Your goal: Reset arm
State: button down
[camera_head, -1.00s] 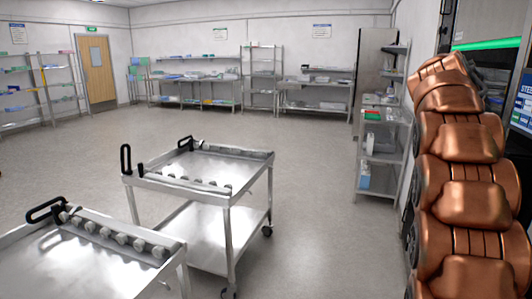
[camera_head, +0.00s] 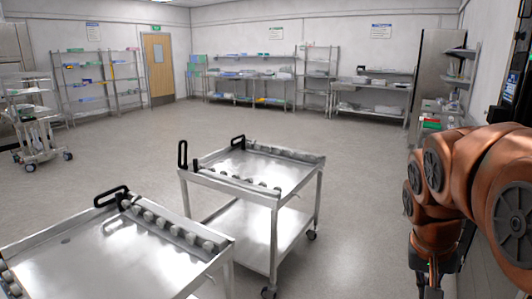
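My copper-coloured arm is at the right side of the head view, bent over with its end pointing down. My gripper (camera_head: 433,287) shows only as a dark part at the bottom edge, below the last copper link. Its fingertips are cut off by the frame, so I cannot tell if it is open or shut, or if it holds anything.
Two steel carts, one in the middle (camera_head: 270,172) and one at the lower left (camera_head: 105,270), stand left of my arm. A wheeled rack (camera_head: 40,130) is at the far left. Shelves (camera_head: 375,92) line the back wall. The floor (camera_head: 130,145) beyond the carts is clear.

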jog(key=s+a+f+n+g+y, duration=0.1)
jog(key=s+a+f+n, duration=0.1)
jog(key=s+a+f, duration=0.2)
jog(key=s+a+f+n+g+y+p, duration=0.1)
jog(key=s+a+f+n, duration=0.2)
jog(key=s+a, duration=0.6)
jog(key=s+f, duration=0.1)
jog(key=s, duration=0.3)
jog(key=shift+s+a+f+g+y, duration=0.15)
jog(key=shift+s+f+g+y, duration=0.15)
jog(key=shift+f+g+y, duration=0.1)
jog(key=shift+a+n, duration=0.1)
jog(key=shift+n, duration=0.2)
